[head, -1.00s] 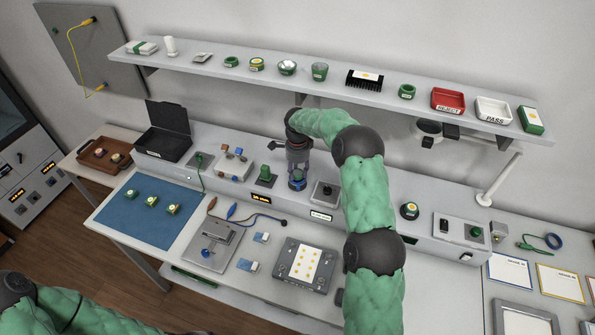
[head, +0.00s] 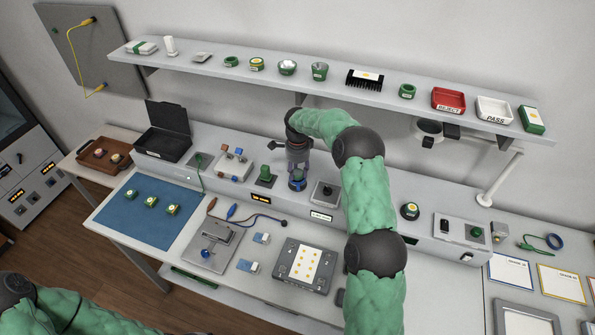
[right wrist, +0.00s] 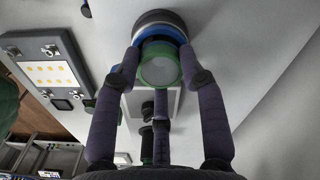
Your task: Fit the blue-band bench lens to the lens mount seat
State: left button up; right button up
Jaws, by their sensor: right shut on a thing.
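My right gripper (head: 297,170) points down over the instrument ledge, with its fingers shut around the blue-band bench lens (head: 297,180). In the right wrist view the lens shows a green rim with a pale face (right wrist: 160,68) between the fingers, and a blue band (right wrist: 160,32) beyond it. A grey and dark round part (right wrist: 158,17), which may be the lens mount seat, lies just past the blue band. I cannot tell whether the lens is fully seated or only touching it. My left gripper is out of view; only part of the left arm shows at lower left.
A green-topped post (head: 265,175) stands left of the gripper, and a grey block with a black knob (head: 325,191) stands close on its right. The shelf (head: 215,70) with several items runs above and behind. The blue mat (head: 150,230) holds several small green pieces.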

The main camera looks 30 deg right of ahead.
jog(key=shift+f, duration=0.3)
dwell(0.4)
jog(key=shift+f+b, duration=0.25)
jog(key=shift+b, duration=0.2)
jog(key=o, duration=1.3)
jog(key=shift+c, duration=0.2)
jog(key=shift+r, duration=0.15)
jog(key=shift+r+p, duration=0.85)
jog(key=shift+r, duration=0.65)
